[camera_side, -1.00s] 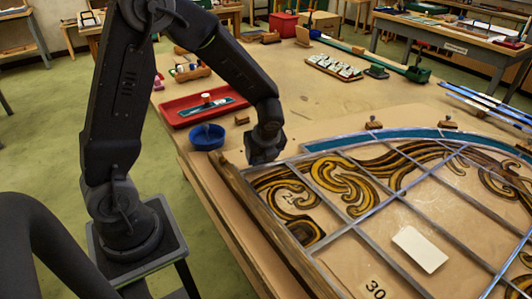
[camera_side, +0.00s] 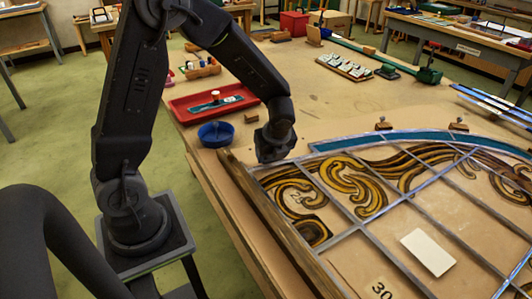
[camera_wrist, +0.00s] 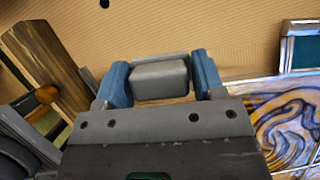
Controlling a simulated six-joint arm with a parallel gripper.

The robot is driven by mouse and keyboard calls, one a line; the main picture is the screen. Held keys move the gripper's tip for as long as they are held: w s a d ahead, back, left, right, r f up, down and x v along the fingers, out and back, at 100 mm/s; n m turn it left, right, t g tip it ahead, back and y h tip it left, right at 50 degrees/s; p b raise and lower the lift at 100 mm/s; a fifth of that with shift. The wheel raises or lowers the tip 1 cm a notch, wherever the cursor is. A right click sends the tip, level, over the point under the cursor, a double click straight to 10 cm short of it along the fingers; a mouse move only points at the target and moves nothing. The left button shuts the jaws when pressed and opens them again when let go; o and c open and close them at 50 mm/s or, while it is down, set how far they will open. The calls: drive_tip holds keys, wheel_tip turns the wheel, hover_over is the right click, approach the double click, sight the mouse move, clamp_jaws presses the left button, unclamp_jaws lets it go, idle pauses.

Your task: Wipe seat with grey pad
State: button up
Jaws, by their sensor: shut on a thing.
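My gripper (camera_side: 274,150) points down just above the upper left corner of the leaded panel (camera_side: 345,232), by the wooden strip. In the wrist view its two blue-tipped fingers (camera_wrist: 160,82) are shut on a grey pad (camera_wrist: 160,72), one finger at each side. In the side view the pad is hidden, and I cannot tell whether it touches anything. The panel has grey lead strips around swirled amber-brown glass and bare tan cells. Which cell is the seat is not clear.
A wooden strip (camera_side: 262,215) runs along the panel's left edge. A blue bowl (camera_side: 216,134) and a red tray (camera_side: 188,112) stand behind my gripper at left. A pale card (camera_side: 428,251) lies on the panel.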

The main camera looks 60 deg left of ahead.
drive_tip(key=shift+w+d, duration=0.25)
drive_tip(key=shift+w, duration=0.95)
drive_tip(key=shift+w+d, duration=0.25)
drive_tip(key=shift+w, duration=0.9)
drive_tip(key=shift+w+d, duration=0.25)
drive_tip(key=shift+w, duration=0.95)
drive_tip(key=shift+s+a, duration=0.35)
drive_tip(key=shift+s, duration=1.3)
drive_tip(key=shift+s+a, duration=0.3)
drive_tip(key=shift+s, duration=1.4)
drive_tip(key=shift+s+a, duration=0.35)
drive_tip(key=shift+s, duration=1.3)
drive_tip(key=shift+w+d, duration=0.35)
drive_tip(key=shift+w, duration=1.3)
drive_tip(key=shift+w+d, duration=0.3)
drive_tip(key=shift+w, duration=1.4)
drive_tip(key=shift+w+d, duration=0.35)
drive_tip(key=shift+w, duration=1.3)
drive_tip(key=shift+r, duration=3.05)
hover_over(294, 153)
drive_tip(key=w+d, duration=0.1)
drive_tip(key=d, duration=0.1)
drive_tip(key=shift+w+f, duration=0.2)
drive_tip(key=shift+f, duration=1.9)
